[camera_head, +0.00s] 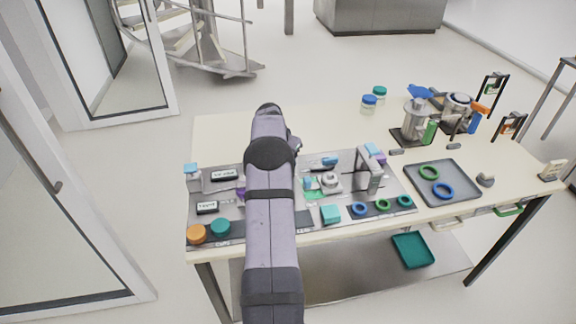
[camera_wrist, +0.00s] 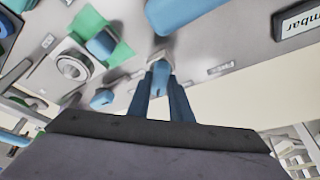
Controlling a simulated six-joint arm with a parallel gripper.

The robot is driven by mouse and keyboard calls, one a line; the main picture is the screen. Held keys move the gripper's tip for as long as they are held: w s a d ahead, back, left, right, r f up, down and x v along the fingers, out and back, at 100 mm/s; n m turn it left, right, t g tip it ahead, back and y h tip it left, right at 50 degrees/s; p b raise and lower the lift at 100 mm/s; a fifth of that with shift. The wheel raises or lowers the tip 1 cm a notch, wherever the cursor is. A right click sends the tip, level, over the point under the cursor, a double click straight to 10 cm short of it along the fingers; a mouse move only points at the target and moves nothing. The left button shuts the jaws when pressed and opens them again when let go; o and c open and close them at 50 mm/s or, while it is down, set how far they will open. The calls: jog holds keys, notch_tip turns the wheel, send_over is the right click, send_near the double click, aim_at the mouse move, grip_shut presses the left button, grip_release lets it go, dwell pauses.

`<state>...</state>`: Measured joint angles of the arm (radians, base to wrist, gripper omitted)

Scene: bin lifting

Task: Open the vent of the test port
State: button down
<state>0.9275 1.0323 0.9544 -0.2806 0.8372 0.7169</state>
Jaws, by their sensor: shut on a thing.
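My gripper (camera_wrist: 160,78) is shut on a small light-blue piece (camera_wrist: 160,68), which looks like the handle of the test port's vent. The piece stands at a pale fitting on the grey panel (camera_wrist: 200,45). How far the vent is turned cannot be told. A larger blue rounded part (camera_wrist: 182,12) lies just beyond the fingertips. In the head view my arm hides the gripper and the held piece.
A round metal port (camera_wrist: 72,68) and a green part (camera_wrist: 95,30) with a blue knob lie left of the fingers. The panel also carries an upright metal bracket (camera_head: 368,170), a teal block (camera_head: 330,214) and several rings. A grey tray (camera_head: 462,168) stands at right.

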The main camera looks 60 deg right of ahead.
jog(key=m+g, duration=0.1)
jog(key=m, duration=0.1)
jog(key=shift+w+m, duration=0.15)
jog(key=shift+m, duration=0.25)
jog(key=shift+m+g+p, duration=0.4)
jog(key=shift+m+p, duration=0.3)
jog(key=shift+m, duration=0.3)
jog(key=shift+m+y, duration=0.3)
jog(key=shift+m, duration=0.1)
jog(key=c, duration=1.6)
grip_release()
jog(key=shift+b+v, duration=0.95)
jog(key=shift+v, duration=2.75)
jog(key=shift+w+a, duration=0.1)
jog(key=shift+w, duration=0.05)
